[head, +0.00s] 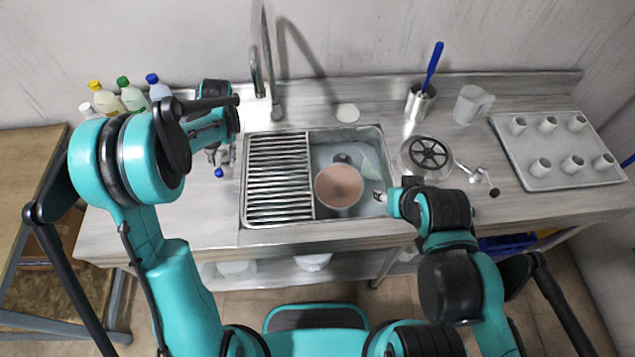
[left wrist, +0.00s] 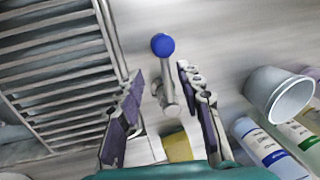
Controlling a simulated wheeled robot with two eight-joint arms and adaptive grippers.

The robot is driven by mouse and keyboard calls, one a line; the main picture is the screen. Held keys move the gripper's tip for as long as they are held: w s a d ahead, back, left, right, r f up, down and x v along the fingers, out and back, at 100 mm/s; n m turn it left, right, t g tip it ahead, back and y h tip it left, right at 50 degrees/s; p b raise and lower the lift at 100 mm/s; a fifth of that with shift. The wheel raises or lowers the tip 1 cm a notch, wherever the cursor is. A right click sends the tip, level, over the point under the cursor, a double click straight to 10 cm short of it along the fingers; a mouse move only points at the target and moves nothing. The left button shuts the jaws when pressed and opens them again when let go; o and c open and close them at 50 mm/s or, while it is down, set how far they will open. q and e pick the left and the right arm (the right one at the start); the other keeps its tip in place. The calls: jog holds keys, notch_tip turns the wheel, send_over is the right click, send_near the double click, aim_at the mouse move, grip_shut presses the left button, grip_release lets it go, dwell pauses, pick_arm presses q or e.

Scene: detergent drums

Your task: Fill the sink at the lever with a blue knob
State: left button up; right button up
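The lever (left wrist: 168,92) has a round blue knob (left wrist: 162,45) at its end. My left gripper (left wrist: 160,78) is open, with its fingers on either side of the lever and gaps showing between. In the head view the blue knob (head: 218,172) shows just below my left gripper (head: 219,155), left of the sink (head: 318,221). The sink has a slatted rack over its left half and a pinkish bowl (head: 339,186) in its right half. A tall tap (head: 270,65) stands behind it. My right gripper (head: 381,196) is at the sink's right edge; its finger opening is unclear.
Several bottles (head: 132,96) stand at the back left; a grey cup (left wrist: 279,97) shows in the left wrist view. Right of the sink are a round black-spoked fitting (head: 429,153), a brush holder (head: 419,102), a jug (head: 470,104) and a tray of cups (head: 548,180).

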pick_arm(q)
jog(key=shift+o, duration=0.4)
jog(key=shift+r, duration=0.1)
jog(key=r+p, duration=0.1)
jog(key=r, duration=0.1)
jog(key=d+r+p, duration=0.1)
jog(key=r, duration=0.1)
jog(key=shift+w+r+p, duration=0.1)
jog(key=shift+p, duration=0.3)
jog(key=shift+d, duration=0.1)
notch_tip(320, 180, up, 12)
jog(key=d, duration=0.2)
jog(key=shift+w+d, duration=0.15)
